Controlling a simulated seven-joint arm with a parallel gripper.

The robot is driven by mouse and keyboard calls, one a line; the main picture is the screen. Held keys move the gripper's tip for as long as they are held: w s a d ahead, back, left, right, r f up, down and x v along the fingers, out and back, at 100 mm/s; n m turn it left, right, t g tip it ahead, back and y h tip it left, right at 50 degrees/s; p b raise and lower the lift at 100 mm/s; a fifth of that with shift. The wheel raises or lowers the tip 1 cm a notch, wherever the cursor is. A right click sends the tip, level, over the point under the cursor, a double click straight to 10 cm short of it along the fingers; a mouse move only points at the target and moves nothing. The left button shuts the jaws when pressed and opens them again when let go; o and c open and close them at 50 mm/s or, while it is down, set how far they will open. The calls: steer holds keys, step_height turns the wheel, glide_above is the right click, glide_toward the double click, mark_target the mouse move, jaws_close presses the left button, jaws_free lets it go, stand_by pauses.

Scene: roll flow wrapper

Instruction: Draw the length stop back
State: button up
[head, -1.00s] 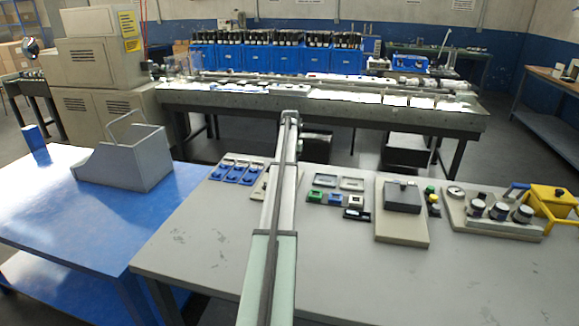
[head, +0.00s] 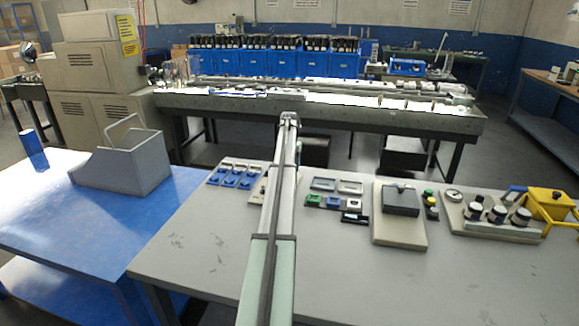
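My arm (head: 267,255) runs from the bottom middle up and away over the grey table, and its far end (head: 289,120) is small and grey. I cannot make out gripper fingers, so my gripper is not in view. I cannot pick out the length stop for certain. On the table, right of my arm, a dark block (head: 400,200) sits on a beige plate (head: 398,231). Part of the table just behind my arm is hidden.
The grey table (head: 330,270) also holds blue switches (head: 233,173), small framed panels (head: 337,187), black-and-white knobs (head: 497,214) and a yellow box (head: 552,200). A grey open carrier (head: 125,165) stands on the blue table (head: 70,215). The grey table's front is clear.

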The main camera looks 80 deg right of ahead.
step_height(320, 180, up, 14)
steer(key=shift+f, duration=0.2)
stand_by(0.8)
